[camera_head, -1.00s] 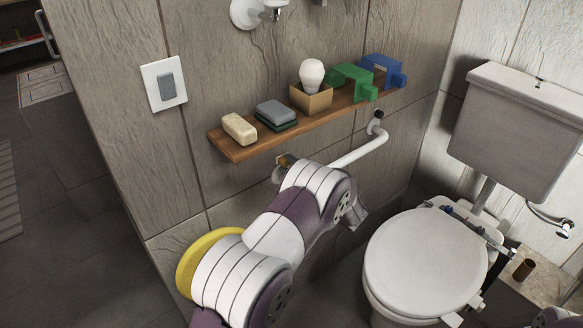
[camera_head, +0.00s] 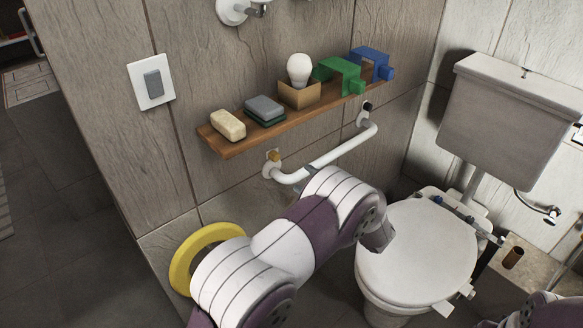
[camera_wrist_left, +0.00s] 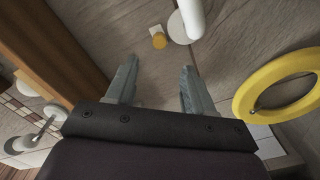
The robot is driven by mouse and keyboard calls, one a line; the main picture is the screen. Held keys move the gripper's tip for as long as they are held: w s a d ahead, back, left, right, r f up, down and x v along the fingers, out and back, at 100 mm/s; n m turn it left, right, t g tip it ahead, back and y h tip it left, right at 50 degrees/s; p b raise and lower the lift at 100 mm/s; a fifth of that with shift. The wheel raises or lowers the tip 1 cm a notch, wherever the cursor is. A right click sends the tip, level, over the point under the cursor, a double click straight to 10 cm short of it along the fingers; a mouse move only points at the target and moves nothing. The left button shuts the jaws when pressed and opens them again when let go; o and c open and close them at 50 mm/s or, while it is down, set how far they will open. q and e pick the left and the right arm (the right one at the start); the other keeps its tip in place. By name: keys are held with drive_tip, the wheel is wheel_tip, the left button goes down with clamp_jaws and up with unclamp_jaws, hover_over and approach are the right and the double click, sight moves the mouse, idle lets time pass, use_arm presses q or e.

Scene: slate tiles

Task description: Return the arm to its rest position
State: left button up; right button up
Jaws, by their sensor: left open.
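My left arm (camera_head: 290,240) reaches in from the bottom of the head view, in front of the wall and left of the toilet. Its hand is seen from behind, and the fingertips are hidden there. In the left wrist view my left gripper (camera_wrist_left: 157,88) has its two grey fingers apart, with only wall tile between them. It is empty. A short piece of arm (camera_head: 545,310) shows at the bottom right of the head view, but my right gripper does not show.
A wooden shelf (camera_head: 232,150) holds soap (camera_head: 228,125), sponges (camera_head: 264,108), a bulb in a box (camera_head: 300,95) and green (camera_head: 340,72) and blue (camera_head: 372,62) pieces. A white rail (camera_head: 335,157) runs below. A yellow ring (camera_head: 182,272) is at the wall; the toilet (camera_head: 415,250) is right.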

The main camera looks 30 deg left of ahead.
use_arm(q)
drive_tip(key=shift+v, duration=1.2)
